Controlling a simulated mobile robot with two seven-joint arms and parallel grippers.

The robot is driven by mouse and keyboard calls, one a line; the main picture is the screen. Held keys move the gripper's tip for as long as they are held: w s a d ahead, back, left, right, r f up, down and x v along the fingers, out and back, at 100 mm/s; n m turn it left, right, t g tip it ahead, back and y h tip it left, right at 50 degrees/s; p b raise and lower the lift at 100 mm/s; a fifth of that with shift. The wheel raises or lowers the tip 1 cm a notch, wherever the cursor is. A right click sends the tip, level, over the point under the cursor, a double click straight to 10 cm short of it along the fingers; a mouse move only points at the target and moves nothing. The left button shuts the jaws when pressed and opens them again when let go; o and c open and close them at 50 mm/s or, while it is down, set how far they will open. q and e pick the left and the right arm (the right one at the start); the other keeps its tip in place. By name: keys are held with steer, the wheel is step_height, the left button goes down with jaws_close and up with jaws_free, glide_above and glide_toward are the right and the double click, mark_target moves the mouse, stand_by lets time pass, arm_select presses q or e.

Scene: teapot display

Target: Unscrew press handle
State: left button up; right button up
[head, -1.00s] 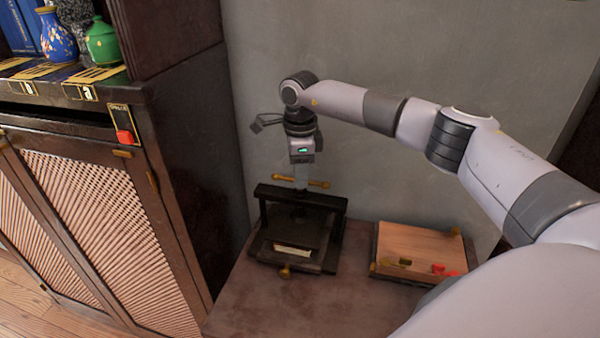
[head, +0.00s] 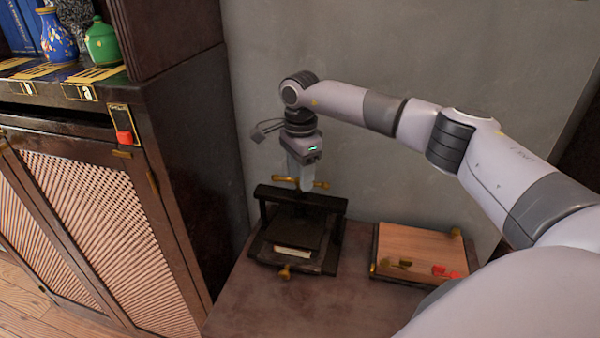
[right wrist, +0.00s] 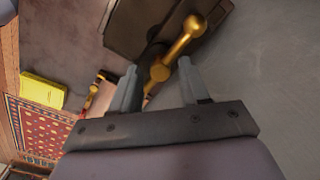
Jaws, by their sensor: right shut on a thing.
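The press (head: 333,230) is a dark frame on the table against the wall. Its brass handle (head: 321,184) is a crossbar with knobbed ends, above the frame's top beam. My right gripper (head: 305,186) points down from above and is shut on the middle of the press handle. In the right wrist view the handle (right wrist: 182,45) passes between the two fingers of my right gripper (right wrist: 158,72), and the dark press body (right wrist: 125,22) lies beyond. The fingers hide part of the handle and the screw under it. My left gripper is not in view.
A wooden-topped box (head: 420,245) with brass and red parts stands right of the press. A dark cabinet (head: 185,170) with a red switch (head: 124,137) is at the left. The tabletop (head: 290,310) in front is clear. The grey wall (head: 400,60) is close behind.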

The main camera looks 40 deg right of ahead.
steer(key=o, duration=1)
steer(key=shift+r+b, duration=0.45)
steer(key=shift+r, duration=3.15)
steer(key=shift+f, duration=0.1)
